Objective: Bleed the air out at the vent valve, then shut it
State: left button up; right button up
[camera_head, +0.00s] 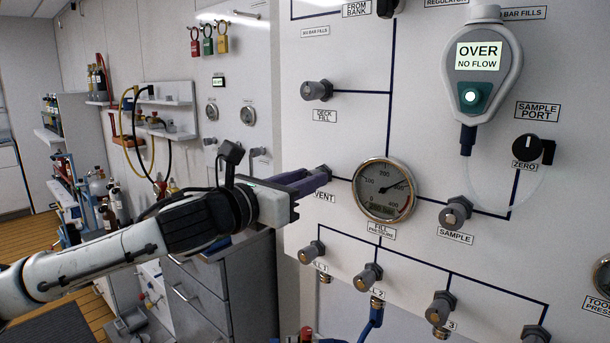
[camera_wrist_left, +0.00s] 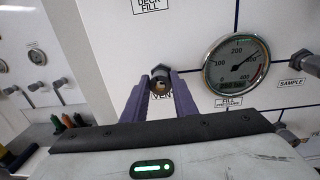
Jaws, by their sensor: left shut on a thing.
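The vent valve (camera_wrist_left: 161,83) sits on the white panel above the "VENT" label, left of the round fill pressure gauge (camera_head: 384,190). My left gripper (camera_head: 322,175) reaches it from the left, its two purple fingers shut on the valve's knob. In the left wrist view the fingers (camera_wrist_left: 161,90) stand on both sides of the knob, and part of its front shows between them. In the head view the fingers hide most of the valve. The gauge needle points to the upper right of its dial. My right gripper is not in view.
A sample meter (camera_head: 481,70) reading "OVER NO FLOW" hangs at the upper right. The deck fill valve (camera_head: 317,90) is above the vent, the sample valve (camera_head: 455,213) to the right, and several fill valves line the panel below. A grey drawer cabinet (camera_head: 225,285) stands below my left arm.

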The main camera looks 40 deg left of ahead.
pick_arm(q)
jog(key=shift+a+f+n+h+p, duration=0.1)
jog(key=shift+n+h+p, duration=0.35)
jog(key=shift+n, duration=5.2)
jog(key=shift+a+f+n+h+p, duration=0.1)
jog(key=shift+n+h+p, duration=0.35)
jog(key=shift+n, duration=5.2)
jog(key=o, duration=1)
